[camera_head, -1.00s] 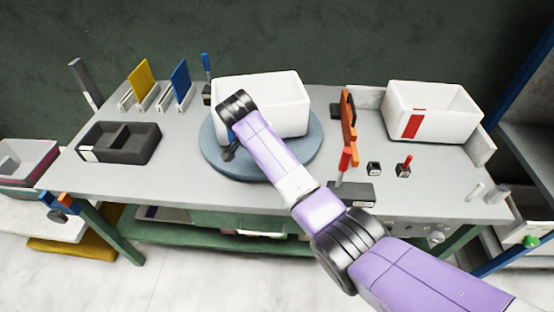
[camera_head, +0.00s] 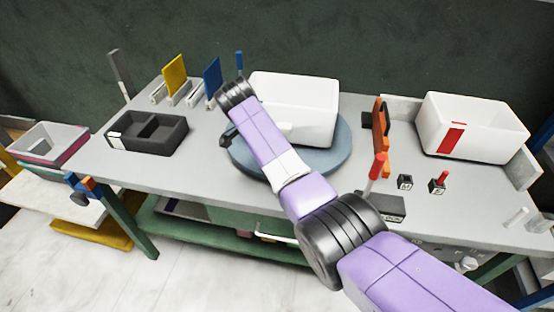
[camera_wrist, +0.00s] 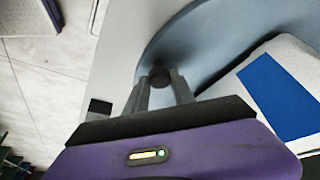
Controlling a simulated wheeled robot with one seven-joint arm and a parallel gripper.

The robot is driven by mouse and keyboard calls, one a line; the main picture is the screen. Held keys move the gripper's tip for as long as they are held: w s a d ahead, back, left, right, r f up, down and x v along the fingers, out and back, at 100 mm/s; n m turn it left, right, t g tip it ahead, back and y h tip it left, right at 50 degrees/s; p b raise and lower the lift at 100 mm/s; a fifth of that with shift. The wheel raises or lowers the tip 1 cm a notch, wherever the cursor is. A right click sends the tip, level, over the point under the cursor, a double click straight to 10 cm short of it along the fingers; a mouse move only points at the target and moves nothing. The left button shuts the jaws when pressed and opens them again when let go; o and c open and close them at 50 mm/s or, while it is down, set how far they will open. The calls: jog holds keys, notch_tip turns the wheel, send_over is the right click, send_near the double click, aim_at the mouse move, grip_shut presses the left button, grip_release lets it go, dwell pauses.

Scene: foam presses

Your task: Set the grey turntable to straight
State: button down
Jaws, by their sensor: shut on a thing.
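The grey turntable (camera_head: 343,147) is a round blue-grey disc on the workbench, with a white bin (camera_head: 312,108) standing on it. The bin sits slightly skewed to the bench edges. My gripper (camera_head: 226,140) is at the disc's left edge in the head view, partly hidden by my own arm. In the wrist view my gripper (camera_wrist: 160,88) is shut on a dark round knob (camera_wrist: 160,72) beside the rim of the turntable (camera_wrist: 205,35). A blue patch (camera_wrist: 280,92) shows on the bin's side there.
A black divided tray (camera_head: 150,150) and upright yellow (camera_head: 175,76) and blue (camera_head: 212,78) panels stand left. Right of the disc are an orange part (camera_head: 380,125), a red-handled lever (camera_head: 377,165) and a white bin with a red stripe (camera_head: 490,110).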

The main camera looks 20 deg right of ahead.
jog(key=shift+w, duration=0.1)
jog(key=c, duration=1.1)
grip_release()
jog(key=shift+b+v, duration=0.3)
jog(key=shift+v, duration=3.65)
